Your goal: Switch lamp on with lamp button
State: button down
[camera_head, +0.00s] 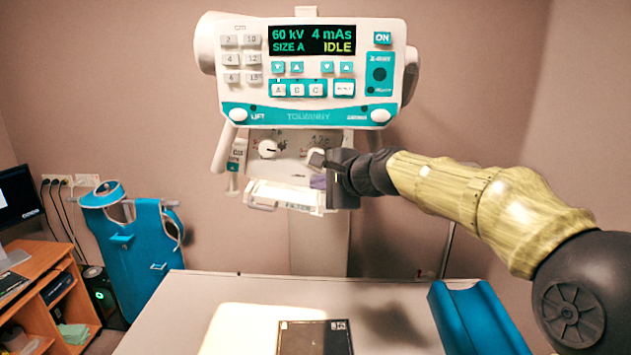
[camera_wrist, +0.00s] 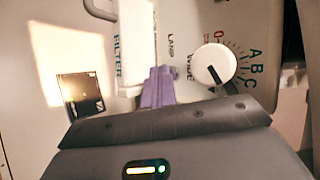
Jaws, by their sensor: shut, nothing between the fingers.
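The x-ray tube head hangs over the table, with a control panel (camera_head: 330,75) whose screen reads 60 kV, 4 mAs, SIZE A and IDLE. Below it is the collimator face (camera_head: 290,142) with its knobs. The label LAMP (camera_wrist: 171,45) shows in the wrist view, beside a white knob (camera_wrist: 214,65) marked A, B, C. My gripper (camera_head: 318,181) is shut and empty at the lower right of the collimator face. Its purple fingers (camera_wrist: 158,76) lie close by the LAMP label.
A bright patch of light (camera_head: 235,325) lies on the table (camera_head: 180,310), partly over a dark plate (camera_head: 315,340). A blue trough-shaped support (camera_head: 478,318) is at right. A blue apron (camera_head: 140,255) and wooden desk (camera_head: 45,290) stand at left.

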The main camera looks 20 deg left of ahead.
jog(key=shift+s+d+b, duration=0.2)
jog(key=shift+s+b, duration=0.35)
jog(key=shift+s, duration=0.25)
jog(key=s+b, duration=0.1)
jog(key=s, duration=0.1)
jog(key=s+d+b, duration=0.1)
jog(key=s+b, duration=0.1)
jog(key=shift+s, duration=0.4)
dwell(0.4)
